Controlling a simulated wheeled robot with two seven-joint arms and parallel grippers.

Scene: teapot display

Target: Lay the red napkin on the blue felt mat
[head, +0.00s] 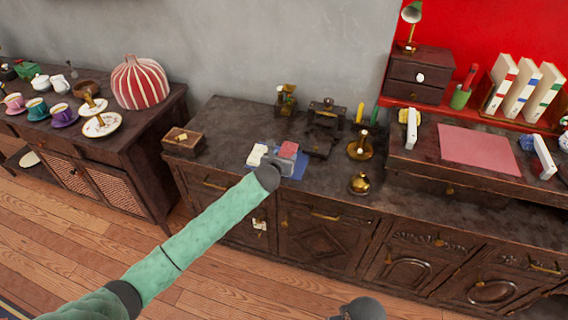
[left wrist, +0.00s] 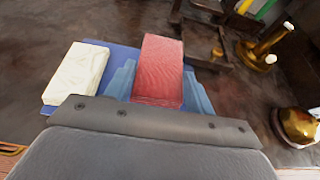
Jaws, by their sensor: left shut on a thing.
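The red napkin (head: 289,149) is a folded block that also shows in the left wrist view (left wrist: 160,68). My left gripper (head: 284,158) is shut on it, with a blue finger on each side in the left wrist view (left wrist: 158,88). The blue felt mat (head: 298,170) lies on the dark cabinet top, partly hidden by the gripper. It also shows behind the napkin in the left wrist view (left wrist: 121,57). The napkin is over the mat; I cannot tell whether it touches it.
A cream folded napkin (head: 256,154) lies at the mat's left side. Brass pieces (head: 360,146) stand to the right, a wooden box (head: 183,142) to the left. A small dark stand (head: 319,143) is behind. The cabinet top between box and mat is clear.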

